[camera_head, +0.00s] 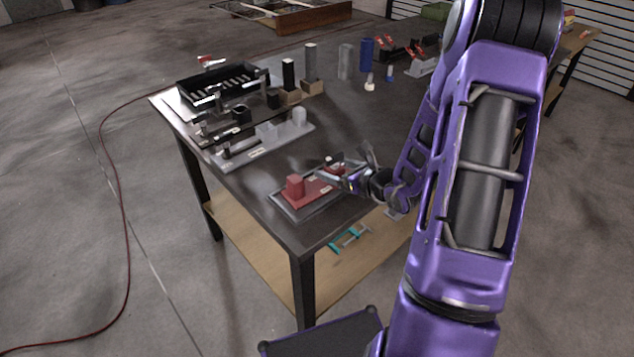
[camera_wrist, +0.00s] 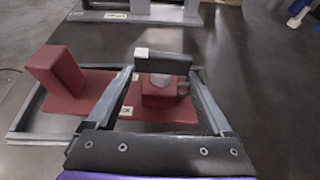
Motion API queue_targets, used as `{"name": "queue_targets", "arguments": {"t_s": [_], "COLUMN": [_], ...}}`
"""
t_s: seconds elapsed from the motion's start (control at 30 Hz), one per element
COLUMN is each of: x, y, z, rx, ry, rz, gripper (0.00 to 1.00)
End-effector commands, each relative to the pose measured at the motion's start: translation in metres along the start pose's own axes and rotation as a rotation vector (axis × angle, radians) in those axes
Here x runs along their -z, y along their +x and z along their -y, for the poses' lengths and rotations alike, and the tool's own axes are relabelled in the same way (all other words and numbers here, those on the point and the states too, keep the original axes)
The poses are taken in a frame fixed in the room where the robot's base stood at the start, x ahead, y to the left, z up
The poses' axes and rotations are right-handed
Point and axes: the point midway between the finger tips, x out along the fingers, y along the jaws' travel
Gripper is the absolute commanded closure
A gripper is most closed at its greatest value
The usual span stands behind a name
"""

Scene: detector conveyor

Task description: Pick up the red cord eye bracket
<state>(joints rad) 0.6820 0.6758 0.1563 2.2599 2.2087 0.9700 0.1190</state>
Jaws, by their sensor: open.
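The red cord eye bracket (camera_head: 296,187) lies near the front corner of the dark table, inside a shallow grey tray (camera_head: 287,211). In the wrist view the bracket (camera_wrist: 57,72) shows a tall tilted-looking red block on the left and a flat red base. A lower red block on the right carries a round grey piece and a dark bar with a white end (camera_wrist: 163,64). My gripper (camera_wrist: 162,76) is open, with its two fingers on either side of this right part. I cannot tell whether the fingers touch it. In the head view my gripper (camera_head: 352,178) hides the bracket's right end.
A grey fixture (camera_head: 262,148) lies behind the tray. Blue and white pieces (camera_head: 366,55) stand at the back right. The table's middle right is bare. A wooden shelf (camera_head: 262,245) runs below.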

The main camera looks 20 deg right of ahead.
Motion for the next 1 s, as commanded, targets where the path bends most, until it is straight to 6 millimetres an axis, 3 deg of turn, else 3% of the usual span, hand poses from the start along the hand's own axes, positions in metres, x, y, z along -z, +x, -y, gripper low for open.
{"name": "queue_targets", "arguments": {"t_s": [0.3, 0.77, 1.0], "x": [0.0002, 0.0001, -0.0010], "y": [0.0055, 0.0052, 0.0052], "z": [0.0001, 0.0001, 0.0003], "rx": [0.001, 0.001, 0.001], "ry": [0.001, 0.001, 0.000], "rz": [0.000, 0.000, 0.002], "gripper": [0.17, 1.00, 1.00]}}
